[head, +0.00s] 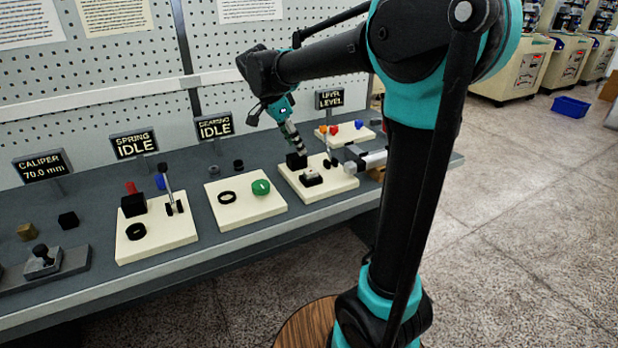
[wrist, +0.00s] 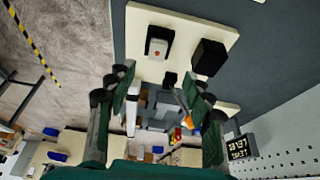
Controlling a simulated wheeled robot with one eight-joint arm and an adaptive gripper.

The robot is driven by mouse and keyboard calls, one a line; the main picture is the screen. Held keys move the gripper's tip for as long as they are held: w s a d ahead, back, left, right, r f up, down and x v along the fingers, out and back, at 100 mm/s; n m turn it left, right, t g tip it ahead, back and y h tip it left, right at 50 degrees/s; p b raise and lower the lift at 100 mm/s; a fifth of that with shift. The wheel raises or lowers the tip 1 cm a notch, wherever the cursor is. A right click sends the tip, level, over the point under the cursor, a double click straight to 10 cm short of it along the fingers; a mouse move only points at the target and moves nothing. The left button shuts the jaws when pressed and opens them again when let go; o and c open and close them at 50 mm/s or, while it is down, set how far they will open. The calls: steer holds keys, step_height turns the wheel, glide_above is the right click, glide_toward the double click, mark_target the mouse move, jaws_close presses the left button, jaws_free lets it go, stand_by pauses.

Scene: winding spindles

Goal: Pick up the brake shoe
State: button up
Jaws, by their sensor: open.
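A small pale block in a dark seat (head: 312,177) sits on the third cream board (head: 343,186); it may be the brake shoe, but I cannot tell for certain. In the wrist view the pale block (wrist: 157,46) shows ahead of the fingertips, with a black block (wrist: 209,57) to its right. The black block also stands at the back of the board in the head view (head: 296,160). My gripper (wrist: 157,84) is open, with nothing between its fingers. In the head view my gripper (head: 290,130) hangs over the back of that board, tilted downward.
Label signs, such as the IDLE sign (head: 214,126), and the pegboard (head: 230,50) rise behind the bench.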

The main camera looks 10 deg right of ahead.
glide_toward(311, 171)
step_height(311, 171, down, 3)
steer(key=shift+w+d+r+x, duration=0.1)
steer(key=shift+d+x, duration=0.05)
steer(key=shift+x, duration=0.85)
steer(key=shift+w+d+r+x, duration=0.1)
steer(key=shift+d+x, duration=0.05)
steer(key=shift+x, duration=0.85)
steer(key=shift+w+d+x, duration=0.1)
steer(key=shift+d+x, duration=0.05)
steer(key=shift+x, duration=0.85)
steer(key=shift+c, duration=0.2)
jaws_close()
